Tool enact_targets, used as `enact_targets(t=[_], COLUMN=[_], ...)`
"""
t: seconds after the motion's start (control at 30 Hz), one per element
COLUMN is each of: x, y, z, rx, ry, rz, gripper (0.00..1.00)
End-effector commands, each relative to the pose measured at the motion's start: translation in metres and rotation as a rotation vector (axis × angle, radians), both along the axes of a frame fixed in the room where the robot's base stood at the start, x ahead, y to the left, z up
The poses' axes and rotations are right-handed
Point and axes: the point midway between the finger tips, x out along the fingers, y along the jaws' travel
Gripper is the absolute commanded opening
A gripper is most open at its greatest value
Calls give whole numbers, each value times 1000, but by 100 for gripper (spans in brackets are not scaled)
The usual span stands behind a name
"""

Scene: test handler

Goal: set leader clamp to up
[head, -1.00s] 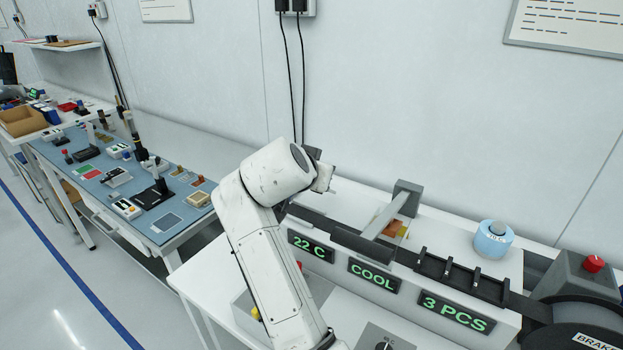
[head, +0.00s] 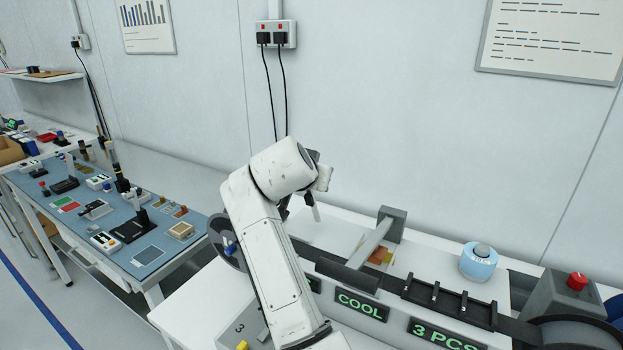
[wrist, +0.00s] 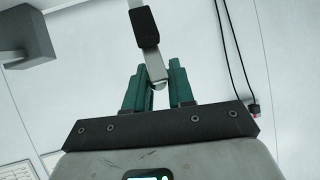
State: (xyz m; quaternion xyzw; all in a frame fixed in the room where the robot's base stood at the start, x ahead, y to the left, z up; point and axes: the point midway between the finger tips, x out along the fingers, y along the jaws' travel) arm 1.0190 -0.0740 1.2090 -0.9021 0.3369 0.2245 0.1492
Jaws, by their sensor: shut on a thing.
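The leader clamp is most likely the light metal lever with a black pad (wrist: 145,27) that runs down from the top of the wrist view. My gripper (wrist: 159,85) has teal fingers, shut on the lever's rounded end. In the head view, my gripper (head: 320,178) is beyond the end of my white arm, above the left part of the machine (head: 440,262). A short piece of the lever (head: 311,198) shows just under it, steeply tilted. My arm hides the lever's base and most of the fingers.
A grey post (head: 391,222) with a light bar stands on the machine to the right, also seen in the wrist view (wrist: 25,35). A blue-white roll (head: 479,264) and red button (head: 577,281) are farther right. A blue-topped bench (head: 105,215) stands left.

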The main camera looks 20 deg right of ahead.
Motion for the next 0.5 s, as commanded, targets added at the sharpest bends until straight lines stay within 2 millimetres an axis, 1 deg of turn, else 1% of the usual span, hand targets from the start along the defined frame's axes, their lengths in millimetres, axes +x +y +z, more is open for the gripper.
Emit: enact_targets(t=[0.03,0.3,0.33,0.5], x=[-1,-1,-1,-1], y=[-4,-5,-5,-4], z=[-5,-6,-6,-5], rx=[1,2,2,2], ry=[8,11,12,11], rz=[-6,-7,-8,-7], gripper=[0,0,24,40])
